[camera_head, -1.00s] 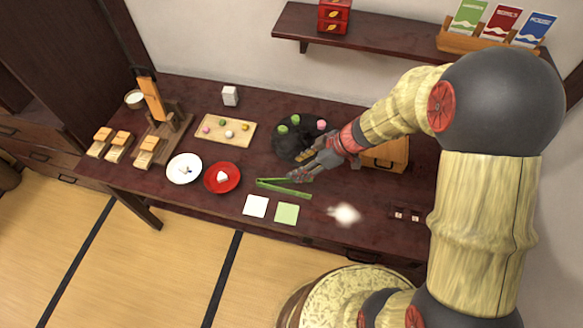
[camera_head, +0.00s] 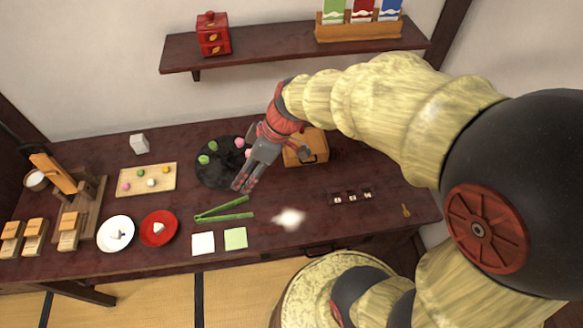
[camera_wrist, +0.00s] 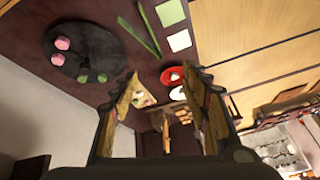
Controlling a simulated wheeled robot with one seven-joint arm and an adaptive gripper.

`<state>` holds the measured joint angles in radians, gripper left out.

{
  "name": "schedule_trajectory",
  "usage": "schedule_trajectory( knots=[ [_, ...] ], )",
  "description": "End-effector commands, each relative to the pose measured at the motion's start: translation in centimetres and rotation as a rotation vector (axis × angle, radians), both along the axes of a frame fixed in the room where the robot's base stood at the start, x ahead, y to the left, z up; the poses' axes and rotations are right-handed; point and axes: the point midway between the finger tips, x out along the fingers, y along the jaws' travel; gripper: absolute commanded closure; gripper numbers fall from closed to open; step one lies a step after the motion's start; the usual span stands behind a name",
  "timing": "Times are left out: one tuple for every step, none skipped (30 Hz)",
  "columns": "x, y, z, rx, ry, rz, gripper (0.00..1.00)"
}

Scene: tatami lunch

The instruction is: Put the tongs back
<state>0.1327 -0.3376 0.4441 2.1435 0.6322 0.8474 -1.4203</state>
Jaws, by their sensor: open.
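The green tongs (camera_head: 224,212) lie on the dark table in the head view, their two arms spread in a narrow V. They also show at the top of the wrist view (camera_wrist: 138,36). My gripper (camera_head: 243,186) is open and empty. It points down above the table, just behind and to the right of the tongs and apart from them. In the wrist view my gripper (camera_wrist: 165,95) shows its two fingers wide apart with nothing between them. A round black plate (camera_head: 208,178) with green and pink sweets stands behind the tongs, partly hidden by my gripper.
A red plate (camera_head: 150,238) and a white plate (camera_head: 105,240) stand left of the tongs. White (camera_head: 203,243) and green (camera_head: 235,238) squares lie in front. A wooden box (camera_head: 307,150) is behind my gripper. A board of sweets (camera_head: 140,187) is at left; a shelf (camera_head: 275,45) hangs above.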

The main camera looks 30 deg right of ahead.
Motion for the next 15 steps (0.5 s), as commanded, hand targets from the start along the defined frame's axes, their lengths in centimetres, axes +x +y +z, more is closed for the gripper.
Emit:
schedule_trajectory(
  knots=[
    [-1.1,-0.2,1.7,-0.024,0.003,-0.053,0.54],
    [-1.9,-0.4,2.5,-0.038,0.012,-0.093,0.54],
    [-2.8,-0.7,3.6,-0.055,0.019,-0.15,0.54],
    [-3.5,-1.0,4.3,-0.067,0.023,-0.195,0.54],
    [-4.2,-1.3,5.0,-0.079,0.025,-0.24,0.54],
    [-5.1,-1.8,6.0,-0.093,0.024,-0.302,0.54],
    [-5.8,-2.1,6.7,-0.103,0.021,-0.351,0.54],
    [-6.5,-2.5,7.3,-0.111,0.018,-0.401,0.54],
    [-7.3,-3.0,8.1,-0.12,0.01,-0.467,0.54],
    [-8.0,-3.4,8.7,-0.124,0.003,-0.514,0.54],
    [-8.6,-3.8,9.2,-0.127,-0.004,-0.562,0.54],
    [-9.3,-4.3,9.8,-0.129,-0.016,-0.623,0.54],
    [-9.8,-4.7,10.2,-0.129,-0.025,-0.665,0.54],
    [-10.2,-5.1,10.6,-0.128,-0.034,-0.705,0.54],
    [-10.7,-5.5,11.0,-0.124,-0.046,-0.751,0.54]
  ],
)
